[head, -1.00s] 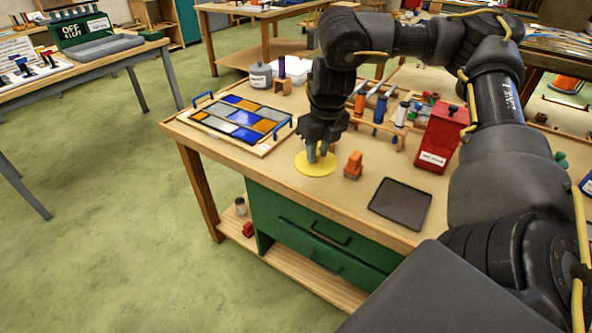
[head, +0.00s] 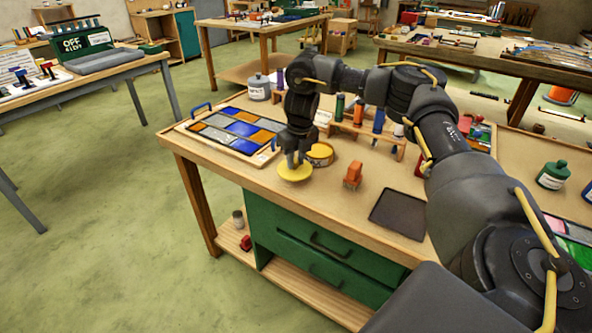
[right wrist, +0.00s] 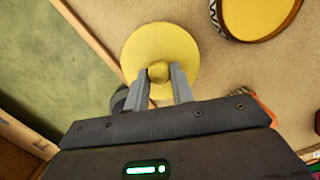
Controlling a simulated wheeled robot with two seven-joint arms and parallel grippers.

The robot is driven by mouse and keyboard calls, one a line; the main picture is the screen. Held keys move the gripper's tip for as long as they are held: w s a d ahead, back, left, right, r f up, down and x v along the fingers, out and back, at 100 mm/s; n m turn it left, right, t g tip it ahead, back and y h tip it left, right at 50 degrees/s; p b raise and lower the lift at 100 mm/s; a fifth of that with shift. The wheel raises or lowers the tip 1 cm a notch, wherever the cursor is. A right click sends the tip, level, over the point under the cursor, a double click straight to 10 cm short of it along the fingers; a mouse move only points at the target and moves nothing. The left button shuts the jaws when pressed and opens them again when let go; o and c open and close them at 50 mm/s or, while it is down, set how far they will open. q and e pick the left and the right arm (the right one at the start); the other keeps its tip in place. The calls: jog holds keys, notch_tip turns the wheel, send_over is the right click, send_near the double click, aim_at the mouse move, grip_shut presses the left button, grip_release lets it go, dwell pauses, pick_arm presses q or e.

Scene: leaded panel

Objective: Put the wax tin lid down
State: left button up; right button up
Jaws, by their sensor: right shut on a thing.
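The wax tin lid (head: 295,173) is a yellow disc with a small knob. My right gripper (head: 296,158) is shut on that knob from above. In the right wrist view the two fingers (right wrist: 159,84) pinch the knob in the middle of the lid (right wrist: 158,44). The lid is near the bench's left front edge; I cannot tell whether it touches the top. The open wax tin (head: 320,154), with yellow wax inside, stands just behind and right of the lid. It also shows in the right wrist view (right wrist: 258,14). My left gripper is not in view.
The leaded panel on its board (head: 237,131) lies left of and behind the lid. An orange block (head: 352,175) and a dark flat pad (head: 399,212) are to the right. A wooden rack (head: 367,134) with bottles stands behind. Bare bench top lies between lid and block.

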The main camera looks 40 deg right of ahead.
aim_at(296, 161)
jog(key=shift+w+f, duration=0.1)
jog(key=shift+f, duration=0.05)
notch_tip(296, 161, down, 3)
jog(key=shift+w+d+f+b, duration=0.1)
jog(key=shift+w+b, duration=0.05)
jog(key=shift+b, duration=0.2)
jog(key=shift+f, duration=0.2)
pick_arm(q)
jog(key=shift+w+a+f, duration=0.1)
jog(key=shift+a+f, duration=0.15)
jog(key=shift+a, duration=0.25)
pick_arm(e)
jog(key=shift+r, duration=0.1)
jog(key=o, duration=1)
jog(key=shift+f, duration=0.2)
jog(key=shift+r, duration=0.1)
